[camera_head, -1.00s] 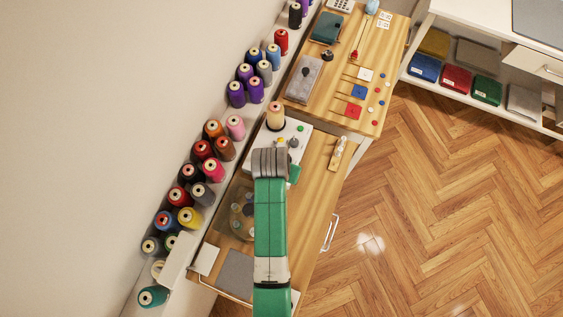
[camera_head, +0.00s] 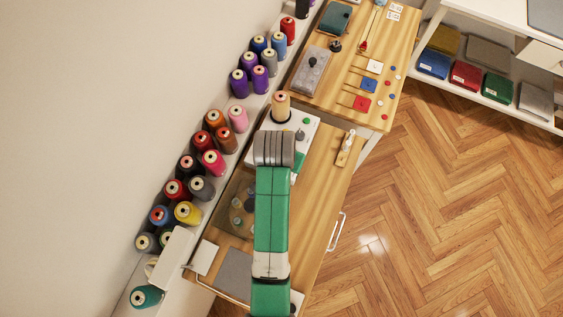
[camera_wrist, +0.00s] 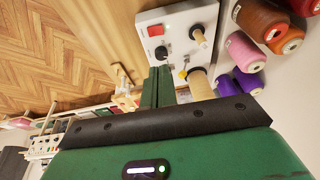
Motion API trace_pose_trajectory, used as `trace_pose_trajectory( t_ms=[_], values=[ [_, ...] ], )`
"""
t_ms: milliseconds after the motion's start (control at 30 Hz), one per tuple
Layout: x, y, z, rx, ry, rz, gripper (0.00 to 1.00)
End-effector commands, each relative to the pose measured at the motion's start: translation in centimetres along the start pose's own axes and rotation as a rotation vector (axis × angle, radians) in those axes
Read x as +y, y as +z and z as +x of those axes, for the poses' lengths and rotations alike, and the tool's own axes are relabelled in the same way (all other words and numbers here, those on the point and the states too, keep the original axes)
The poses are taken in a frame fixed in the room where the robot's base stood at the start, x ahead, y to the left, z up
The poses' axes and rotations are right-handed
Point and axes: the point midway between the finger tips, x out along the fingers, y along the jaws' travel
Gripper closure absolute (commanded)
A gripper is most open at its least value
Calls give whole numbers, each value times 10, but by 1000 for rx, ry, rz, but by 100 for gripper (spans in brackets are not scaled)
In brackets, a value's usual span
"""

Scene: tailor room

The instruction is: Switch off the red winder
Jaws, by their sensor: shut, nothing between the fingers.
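The white winder box (camera_wrist: 205,16) shows at the top of the wrist view. It has a red switch (camera_wrist: 155,30), a black knob (camera_wrist: 162,49) below the switch, and a small beige spool (camera_wrist: 200,36) on its right side. My gripper (camera_wrist: 158,72) is shut and empty, its green fingers in front of the lower left part of the box, below the knob and red switch. I cannot tell whether they touch the box. In the head view, the box (camera_head: 312,126) shows a green button (camera_head: 306,121); my arm hides the red switch and fingertips.
A large beige thread cone (camera_head: 281,106) stands beside the box. Coloured thread cones line the wall shelf (camera_head: 247,117) at left. A wooden table (camera_head: 346,104) with small tools lies beyond the box. Floor (camera_head: 440,220) is open at right.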

Motion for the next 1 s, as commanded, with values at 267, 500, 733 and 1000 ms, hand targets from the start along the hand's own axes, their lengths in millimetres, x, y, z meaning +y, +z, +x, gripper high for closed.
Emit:
trace_pose_trajectory(
  t_ms=[267,500,733,1000],
  values=[
    [0,1,24,-3,1,0,100],
    [0,1,77,-3,2,0,100],
    [-1,6,120,-2,1,-1,100],
    [-3,11,138,0,0,0,100]
  ],
)
